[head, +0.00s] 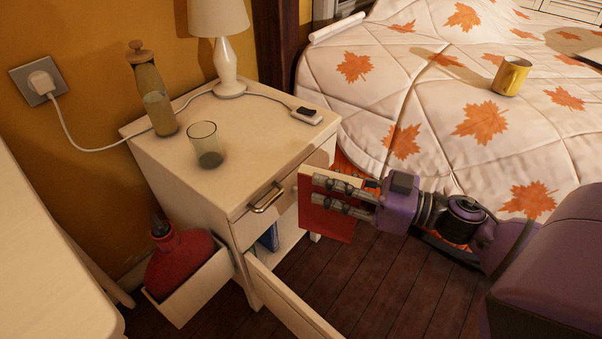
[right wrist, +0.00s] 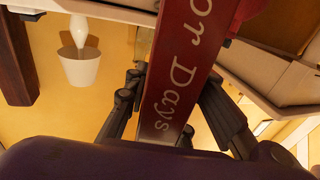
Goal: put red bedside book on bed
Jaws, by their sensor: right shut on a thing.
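The red book (head: 326,219) is held upright in front of the bedside table, in the gap before the bed. My right gripper (head: 343,196) is shut on it, with its fingers across the book. In the right wrist view, the book's red spine (right wrist: 184,75) with pale lettering runs between the two fingers (right wrist: 172,108). The bed (head: 400,95), with a white quilt of orange leaves, fills the upper right, behind my right arm. My left gripper is not in view.
The bedside table (head: 185,165) bears a lamp (head: 229,65), a glass (head: 206,145), a bottle (head: 158,108) and a small dark-topped device (head: 306,115). A blue book (head: 269,237) is inside it. A yellow mug (head: 511,76) stands on the bed. A red container (head: 178,258) sits in a side bin.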

